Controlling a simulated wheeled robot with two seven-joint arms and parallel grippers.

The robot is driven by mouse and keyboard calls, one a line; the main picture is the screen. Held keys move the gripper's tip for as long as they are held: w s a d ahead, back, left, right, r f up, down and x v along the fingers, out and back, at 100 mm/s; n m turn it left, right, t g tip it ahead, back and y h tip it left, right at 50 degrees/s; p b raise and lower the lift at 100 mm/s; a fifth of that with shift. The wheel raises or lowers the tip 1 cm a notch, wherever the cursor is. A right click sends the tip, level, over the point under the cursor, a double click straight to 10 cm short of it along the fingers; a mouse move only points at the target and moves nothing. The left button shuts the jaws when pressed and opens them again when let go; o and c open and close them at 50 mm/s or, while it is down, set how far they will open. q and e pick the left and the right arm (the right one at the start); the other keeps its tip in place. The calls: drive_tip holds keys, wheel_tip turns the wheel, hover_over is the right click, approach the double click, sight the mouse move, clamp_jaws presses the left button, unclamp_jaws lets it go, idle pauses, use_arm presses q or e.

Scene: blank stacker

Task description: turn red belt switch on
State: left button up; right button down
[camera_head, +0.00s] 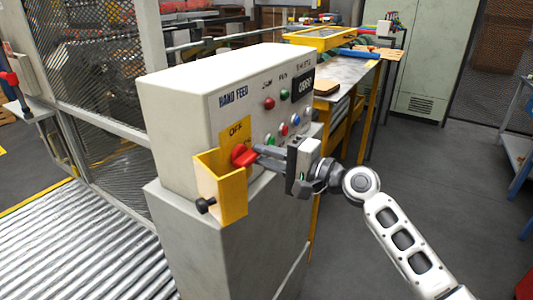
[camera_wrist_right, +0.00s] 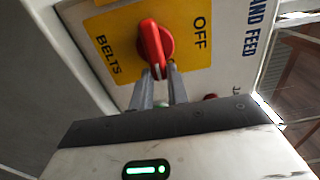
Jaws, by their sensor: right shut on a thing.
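The red belt switch (camera_head: 242,156) is a rotary knob on a yellow plate marked OFF, on the front of the grey control box (camera_head: 170,98). It also shows in the right wrist view (camera_wrist_right: 155,46), on the yellow plate (camera_wrist_right: 112,48) that reads BELTS and OFF. My right gripper (camera_head: 258,152) reaches in from the right and its fingers are shut on the handle end of the red switch; the fingertips also show in the right wrist view (camera_wrist_right: 162,78). My left gripper is not in view.
A yellow bracket (camera_head: 232,202) with a black knob (camera_head: 205,204) sticks out just below the switch. Several coloured buttons (camera_head: 269,103) sit on the box to the right. A roller conveyor (camera_head: 75,240) and mesh fence (camera_head: 100,90) are at left; open floor (camera_head: 440,190) is at right.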

idle(0.3)
drive_tip(key=c, duration=1.5)
unclamp_jaws()
drive_tip(key=shift+c, duration=0.2)
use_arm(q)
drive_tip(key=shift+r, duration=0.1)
use_arm(e)
drive_tip(key=shift+o, duration=0.9)
